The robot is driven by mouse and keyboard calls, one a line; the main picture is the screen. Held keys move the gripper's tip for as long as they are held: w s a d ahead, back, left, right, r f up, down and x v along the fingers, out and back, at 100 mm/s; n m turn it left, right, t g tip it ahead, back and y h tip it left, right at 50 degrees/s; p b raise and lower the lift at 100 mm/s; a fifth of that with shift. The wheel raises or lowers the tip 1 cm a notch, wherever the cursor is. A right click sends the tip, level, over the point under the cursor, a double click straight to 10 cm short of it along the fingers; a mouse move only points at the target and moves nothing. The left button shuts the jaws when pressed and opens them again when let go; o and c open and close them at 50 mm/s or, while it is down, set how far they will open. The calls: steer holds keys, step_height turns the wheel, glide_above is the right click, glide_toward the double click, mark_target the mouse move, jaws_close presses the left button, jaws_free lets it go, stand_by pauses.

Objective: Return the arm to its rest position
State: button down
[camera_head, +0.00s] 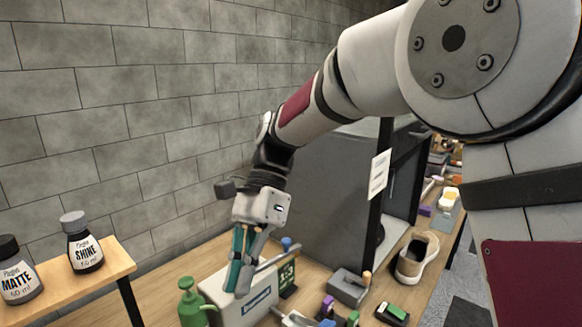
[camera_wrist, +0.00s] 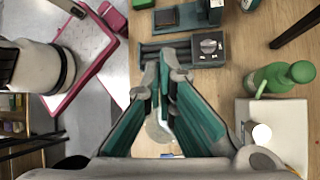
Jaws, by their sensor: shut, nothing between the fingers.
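My arm reaches in from the upper right in the head view. My gripper (camera_head: 238,284) hangs from it, fingers pointing down, in front of a white box on the workbench (camera_head: 222,249). The gripper also shows in the wrist view (camera_wrist: 163,72). Its teal-padded fingers come together at the tips, shut and empty. Below the fingers in the wrist view are bare wood and a round pale item (camera_wrist: 158,130), partly hidden by the fingers.
A green spray bottle (camera_head: 190,305) stands beside the white box (camera_head: 243,300). A large grey cabinet (camera_head: 325,190) stands behind, with a beige sneaker (camera_head: 416,258) to its right. MATTE (camera_head: 18,278) and SHINE (camera_head: 84,250) bottles stand on a shelf at left. Small tools clutter the bench front.

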steer(key=s+d+r+n+t+h, duration=0.1)
steer(key=s+d+n+t, duration=0.2)
steer(key=d, duration=0.6)
steer(key=s+d+r+n+t+h, duration=0.1)
steer(key=s+d+n+t, duration=0.2)
steer(key=d, duration=0.6)
steer(key=s+d+r+n+t, duration=0.1)
steer(key=s+d+n+t, duration=0.2)
steer(key=s+d+t, duration=0.3)
steer(key=d, duration=0.2)
steer(key=shift+s+d+n+h, duration=0.3)
steer(key=shift+d+h, duration=0.1)
